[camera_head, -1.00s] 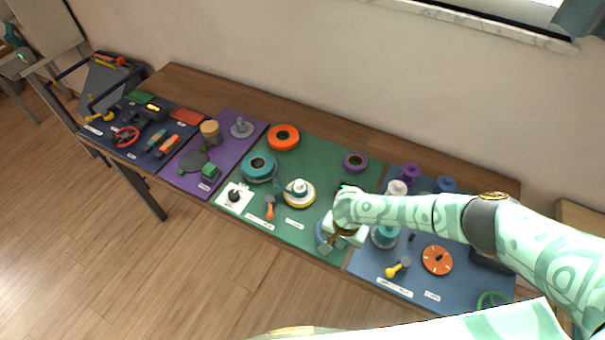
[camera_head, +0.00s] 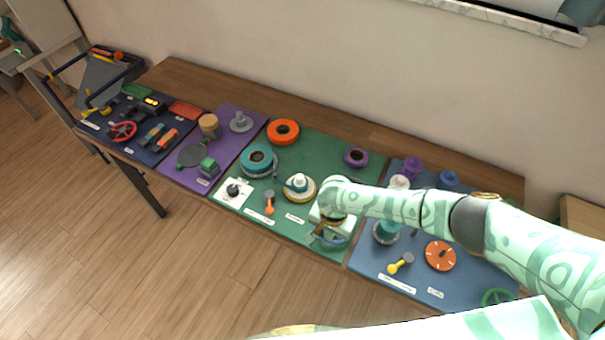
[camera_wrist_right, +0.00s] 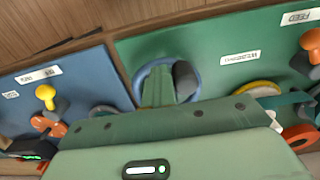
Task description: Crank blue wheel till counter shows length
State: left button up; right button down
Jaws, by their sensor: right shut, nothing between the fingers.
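The blue wheel (camera_head: 340,241) lies at the front right of the green board, partly covered by my right gripper (camera_head: 318,236). In the right wrist view it shows as a blue ring (camera_wrist_right: 139,88) with a dark grey knob (camera_wrist_right: 185,80) on its right side. My right gripper (camera_wrist_right: 158,92) is shut and empty, its fingers over the wheel beside the knob. I cannot tell whether they touch the knob. A dark device with a small green lit display (camera_wrist_right: 32,157) is at the lower left of the wrist view; its reading is too small. My left gripper is not in view.
The green board (camera_head: 322,153) also holds a teal spool (camera_head: 258,158), an orange ring (camera_head: 283,132) and a white-yellow spool (camera_head: 299,188). The blue board (camera_head: 366,268) on the right has a yellow lever (camera_head: 395,268) and orange dial (camera_head: 440,256). Open floor lies in front.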

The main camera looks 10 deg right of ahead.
jog(key=c, duration=1.7)
grip_release()
jog(key=shift+a, duration=0.1)
